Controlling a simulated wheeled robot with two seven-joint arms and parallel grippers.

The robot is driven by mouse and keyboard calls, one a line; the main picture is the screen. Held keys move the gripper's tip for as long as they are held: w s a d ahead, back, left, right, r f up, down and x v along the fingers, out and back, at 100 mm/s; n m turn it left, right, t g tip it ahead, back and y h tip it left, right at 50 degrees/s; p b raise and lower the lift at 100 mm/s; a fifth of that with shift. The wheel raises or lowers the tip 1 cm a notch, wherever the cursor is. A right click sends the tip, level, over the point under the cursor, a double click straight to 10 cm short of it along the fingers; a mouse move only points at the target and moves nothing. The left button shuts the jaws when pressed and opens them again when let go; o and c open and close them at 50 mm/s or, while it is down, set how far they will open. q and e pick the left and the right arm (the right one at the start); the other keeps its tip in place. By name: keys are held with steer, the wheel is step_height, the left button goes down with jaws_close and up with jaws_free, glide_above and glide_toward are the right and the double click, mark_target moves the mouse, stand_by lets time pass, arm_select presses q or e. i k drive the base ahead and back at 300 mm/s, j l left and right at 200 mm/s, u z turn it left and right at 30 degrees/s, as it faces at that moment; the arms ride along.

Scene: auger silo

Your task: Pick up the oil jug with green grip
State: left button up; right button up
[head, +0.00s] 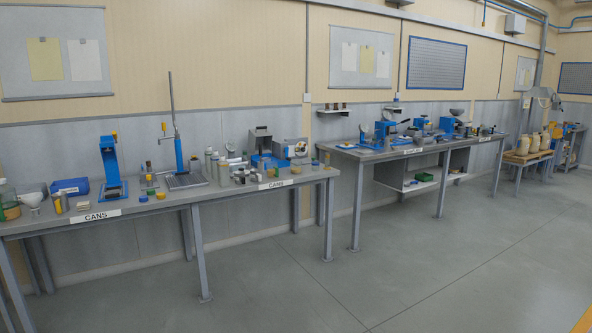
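Several cream-coloured jugs (535,143) stand upright in a group on a low table (528,157) at the far right. They are small in the head view, and I cannot make out the colour of their grips. A greenish bottle-like container (8,197) is at the far left end of the near bench, partly cut off by the picture edge. I cannot tell whether any of these is the oil jug with green grip. Neither of my grippers is in view.
A long bench labelled CANS (102,215) runs along the wall at left, crowded with blue presses and small cans. A second bench (380,153) with blue machines stands mid-right. The grey floor (400,270) in front is clear.

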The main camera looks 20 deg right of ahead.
mark_target(273, 169)
steer(key=i+z, duration=0.1)
steer(key=i, duration=4.8)
steer(key=i+z, duration=0.1)
steer(key=z, duration=0.3)
